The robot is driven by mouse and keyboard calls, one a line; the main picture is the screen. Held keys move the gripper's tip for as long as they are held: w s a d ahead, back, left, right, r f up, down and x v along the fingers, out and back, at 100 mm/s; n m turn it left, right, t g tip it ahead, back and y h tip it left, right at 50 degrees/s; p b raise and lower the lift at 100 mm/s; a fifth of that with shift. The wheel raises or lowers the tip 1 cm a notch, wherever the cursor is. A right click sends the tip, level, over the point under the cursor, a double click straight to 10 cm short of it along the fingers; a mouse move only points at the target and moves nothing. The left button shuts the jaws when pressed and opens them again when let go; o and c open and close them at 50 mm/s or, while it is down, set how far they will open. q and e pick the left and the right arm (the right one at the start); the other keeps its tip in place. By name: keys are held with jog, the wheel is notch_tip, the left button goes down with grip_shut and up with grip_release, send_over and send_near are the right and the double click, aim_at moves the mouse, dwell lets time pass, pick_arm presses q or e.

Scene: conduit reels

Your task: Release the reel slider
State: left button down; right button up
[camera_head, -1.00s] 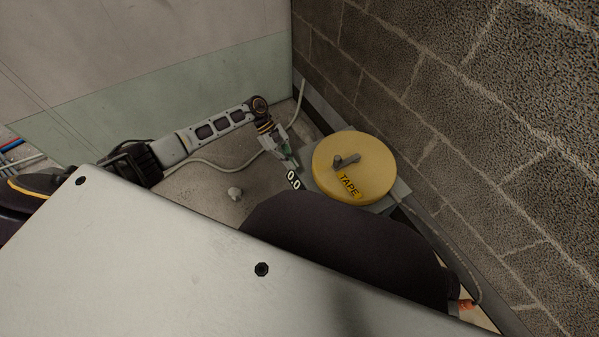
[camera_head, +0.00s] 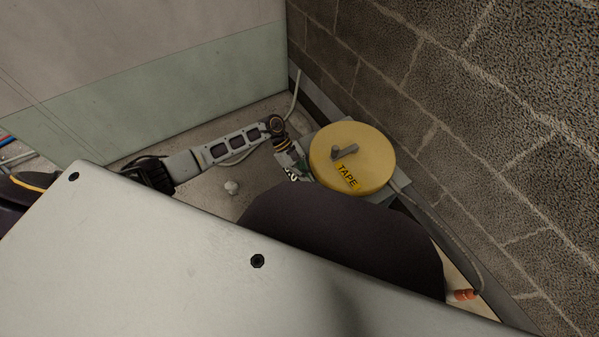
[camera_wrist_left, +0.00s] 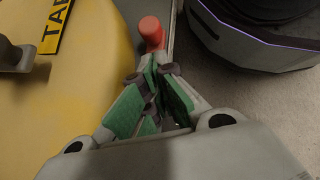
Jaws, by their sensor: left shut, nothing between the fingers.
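The yellow tape reel (camera_head: 372,165) lies flat in the corner, with a grey crank handle (camera_head: 344,153) and a "TAPE" label on top. It also fills the left of the left wrist view (camera_wrist_left: 75,90). My left gripper (camera_head: 304,176) is at the reel's left edge. In the left wrist view its fingers (camera_wrist_left: 154,72) are shut with nothing between them. A red-orange knob (camera_wrist_left: 151,30) stands just beyond the fingertips, beside the reel; I cannot tell if it is the slider or whether they touch. My right gripper is out of view.
A block wall (camera_head: 480,130) rises right of the reel, and a pale green panel (camera_head: 200,95) stands behind. A small pale lump (camera_head: 232,187) lies on the floor. An orange-tipped piece (camera_head: 464,295) lies near the wall. My dark base is close to the reel.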

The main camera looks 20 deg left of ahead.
aim_at(318, 192)
pick_arm(q)
jog(key=shift+s+d, duration=0.25)
jog(key=shift+d, duration=0.55)
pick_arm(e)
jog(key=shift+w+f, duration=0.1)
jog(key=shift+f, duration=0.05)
pick_arm(q)
jog(key=shift+s, duration=0.1)
jog(key=shift+s+d, duration=0.25)
jog(key=shift+d, duration=0.1)
jog(key=s+d+p, duration=0.1)
jog(key=s+d, duration=0.1)
jog(key=shift+d, duration=0.3)
jog(key=shift+s+d, duration=0.15)
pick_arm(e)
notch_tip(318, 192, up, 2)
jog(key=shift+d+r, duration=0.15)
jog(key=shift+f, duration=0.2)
